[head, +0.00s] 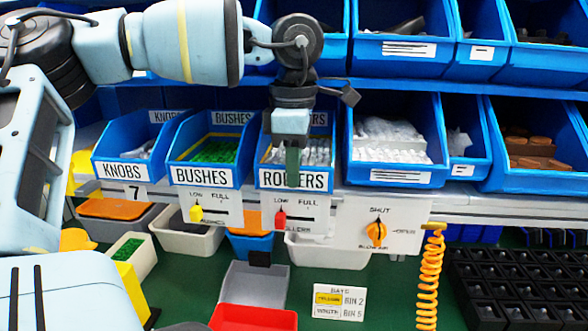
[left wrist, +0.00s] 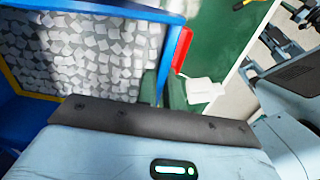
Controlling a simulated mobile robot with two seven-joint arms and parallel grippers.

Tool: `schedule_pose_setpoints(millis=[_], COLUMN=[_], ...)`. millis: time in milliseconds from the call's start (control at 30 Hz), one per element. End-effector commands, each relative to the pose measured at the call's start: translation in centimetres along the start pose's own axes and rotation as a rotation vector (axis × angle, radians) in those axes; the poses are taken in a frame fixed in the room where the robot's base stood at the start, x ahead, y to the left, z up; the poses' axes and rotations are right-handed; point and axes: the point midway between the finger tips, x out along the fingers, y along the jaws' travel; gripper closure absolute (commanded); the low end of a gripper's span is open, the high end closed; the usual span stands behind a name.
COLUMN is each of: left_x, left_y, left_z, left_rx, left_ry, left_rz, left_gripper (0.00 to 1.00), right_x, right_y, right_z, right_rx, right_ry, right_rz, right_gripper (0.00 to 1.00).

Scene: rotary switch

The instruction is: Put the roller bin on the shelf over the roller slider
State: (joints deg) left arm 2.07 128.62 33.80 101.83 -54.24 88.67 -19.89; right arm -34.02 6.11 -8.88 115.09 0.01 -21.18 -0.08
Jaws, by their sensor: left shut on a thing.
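The blue roller bin (head: 264,181), labelled ROLLERS and filled with pale rollers, is at the shelf (head: 330,203), directly above the roller slider (head: 280,220) with its red knob. In the left wrist view, the roller bin (left wrist: 160,75) fills the upper left, with a red part beside its wall. My left gripper (head: 292,165) points down at the bin's front and is shut on its front wall, covering part of the label. Its green fingertips (left wrist: 177,96) also show in the left wrist view. I cannot tell whether the bin's base touches the shelf. My right gripper is not in view.
The bushes bin (head: 205,177) stands close on the left and a large blue bin (head: 388,177) on the right. A row of blue bins (head: 400,70) hangs above. Below are a rotary switch (head: 376,232), an orange coiled hose (head: 430,275) and a red tray (head: 253,317).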

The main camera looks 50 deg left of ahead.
Motion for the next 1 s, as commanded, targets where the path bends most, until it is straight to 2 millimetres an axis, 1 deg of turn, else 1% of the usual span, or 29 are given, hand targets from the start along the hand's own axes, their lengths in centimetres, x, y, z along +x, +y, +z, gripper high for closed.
schedule_pose_setpoints(millis=[100, 133, 300, 533, 633, 767, 933, 1000], left_x=[-0.1, -0.1, -0.1, 0.1, -0.2, -1.3, -3.7, -3.6], left_y=[0.0, 0.0, 0.0, 0.0, 0.0, 0.0, 0.1, -1.2], left_z=[0.0, 0.0, 0.0, 0.0, 0.0, 0.1, 0.1, 0.1], left_rx=[0.000, 0.000, 0.000, -0.001, -0.001, -0.001, -0.001, 0.003], left_ry=[-0.001, -0.002, -0.001, 0.001, 0.001, 0.000, -0.001, 0.000], left_rz=[0.003, 0.003, 0.002, -0.001, 0.000, 0.002, 0.004, 0.002], left_gripper=[1.00, 0.87, 0.66, 0.66, 0.66, 0.66, 0.66, 0.66], right_x=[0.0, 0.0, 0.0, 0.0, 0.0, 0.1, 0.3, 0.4], right_y=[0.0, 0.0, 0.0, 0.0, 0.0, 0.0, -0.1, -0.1], right_z=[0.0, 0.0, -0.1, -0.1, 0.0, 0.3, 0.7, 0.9], right_rx=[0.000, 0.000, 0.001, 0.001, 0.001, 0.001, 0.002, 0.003], right_ry=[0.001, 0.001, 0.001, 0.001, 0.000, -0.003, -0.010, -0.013], right_rz=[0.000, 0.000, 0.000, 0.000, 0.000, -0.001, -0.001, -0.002], right_gripper=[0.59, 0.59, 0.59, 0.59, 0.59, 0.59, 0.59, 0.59])
